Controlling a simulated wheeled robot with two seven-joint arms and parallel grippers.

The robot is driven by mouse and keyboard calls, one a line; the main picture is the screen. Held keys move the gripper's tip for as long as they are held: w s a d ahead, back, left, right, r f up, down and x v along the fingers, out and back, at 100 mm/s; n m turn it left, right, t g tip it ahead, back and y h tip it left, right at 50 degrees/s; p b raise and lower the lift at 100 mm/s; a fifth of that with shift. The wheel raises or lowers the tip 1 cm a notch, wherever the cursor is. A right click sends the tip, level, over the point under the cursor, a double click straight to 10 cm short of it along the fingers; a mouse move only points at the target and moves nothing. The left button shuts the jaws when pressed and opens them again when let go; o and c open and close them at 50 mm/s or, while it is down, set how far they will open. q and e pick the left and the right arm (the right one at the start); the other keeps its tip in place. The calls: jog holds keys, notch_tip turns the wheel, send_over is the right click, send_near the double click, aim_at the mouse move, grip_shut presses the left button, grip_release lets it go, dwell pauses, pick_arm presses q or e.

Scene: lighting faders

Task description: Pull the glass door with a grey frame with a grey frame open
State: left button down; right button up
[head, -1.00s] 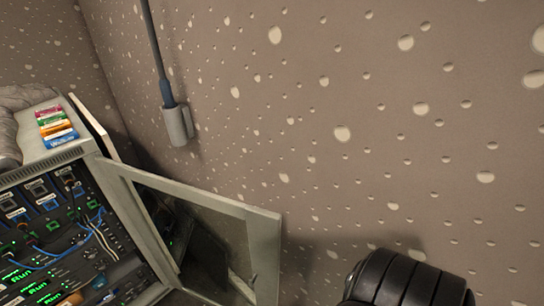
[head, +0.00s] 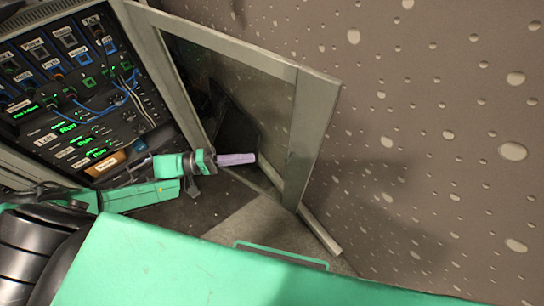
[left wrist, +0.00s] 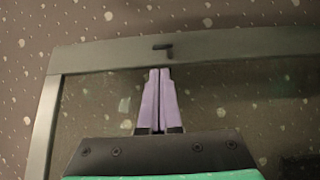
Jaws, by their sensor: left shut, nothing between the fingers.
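The glass door with a grey frame (head: 312,130) stands swung out from the front of the rack, well ajar. In the left wrist view its grey frame (left wrist: 225,42) runs across the top, with a small dark piece on it just above my fingertips. My left gripper (head: 254,158) has purple fingers and is shut and empty. In the head view it lies in front of the glass, on the rack side of the door. The wrist view also shows its two fingers (left wrist: 159,72) pressed together; whether they touch the door I cannot tell. My right gripper is not in view.
The rack (head: 70,90) with lit units and blue cables stands at the left. A speckled brown wall (head: 440,120) is close behind the door at the right. Grey floor shows below the door.

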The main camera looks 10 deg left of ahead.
pick_arm(q)
jog(key=x, duration=0.9)
jog(key=shift+w+d+p, duration=0.25)
jog(key=shift+d+p, duration=0.05)
jog(key=shift+p, duration=0.05)
jog(key=s+a+m+g+p, duration=0.1)
jog(key=s+a+m+g, duration=0.1)
jog(key=s+a, duration=0.3)
jog(key=s+g, duration=0.1)
jog(key=s, duration=0.2)
jog(key=shift+s+a+h, duration=0.15)
jog(key=shift+s+h, duration=0.2)
jog(key=shift+h, duration=0.05)
